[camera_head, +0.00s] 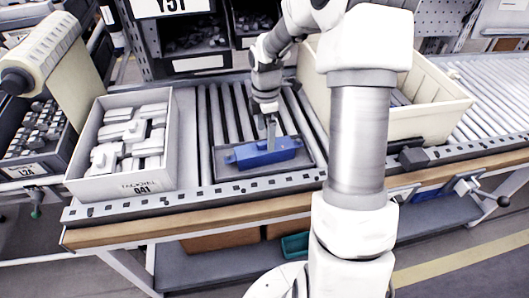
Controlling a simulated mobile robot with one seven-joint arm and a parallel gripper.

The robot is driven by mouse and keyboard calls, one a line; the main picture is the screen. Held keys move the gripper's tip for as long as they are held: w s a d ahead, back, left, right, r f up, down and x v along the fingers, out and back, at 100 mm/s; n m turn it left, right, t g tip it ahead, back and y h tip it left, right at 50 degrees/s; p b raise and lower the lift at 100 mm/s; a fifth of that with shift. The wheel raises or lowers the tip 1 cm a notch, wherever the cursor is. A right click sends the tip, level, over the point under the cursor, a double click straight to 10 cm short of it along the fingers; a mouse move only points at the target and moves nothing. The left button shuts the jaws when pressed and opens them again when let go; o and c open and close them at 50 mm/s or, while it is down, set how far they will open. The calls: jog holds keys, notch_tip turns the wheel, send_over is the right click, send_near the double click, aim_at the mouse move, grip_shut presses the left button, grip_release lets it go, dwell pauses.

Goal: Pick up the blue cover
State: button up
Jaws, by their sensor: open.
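The blue cover (262,153) is a long blue piece lying in a shallow dark tray (229,175) on the roller conveyor. My gripper (271,139) points down at the cover from above, near its middle. Its jaws are open. One finger shows in front of or against the cover's upper side, and I cannot tell whether it touches. My arm crosses the picture at right and does not hide the cover.
A grey bin (85,178) of white parts stands left of the tray. A large beige crate (435,122) stands to the right, partly behind my arm. Dark shelf bins (190,62) are behind. The conveyor's metal rail (200,198) runs along the front.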

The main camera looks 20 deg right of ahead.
aim_at(264, 142)
jog(key=f, duration=0.1)
jog(key=f+b, duration=0.1)
jog(key=f, duration=0.3)
jog(key=shift+s+a+f+b, duration=0.15)
jog(key=shift+s+a+b, duration=0.2)
jog(key=shift+f, duration=0.4)
jog(key=shift+r, duration=0.1)
grip_shut()
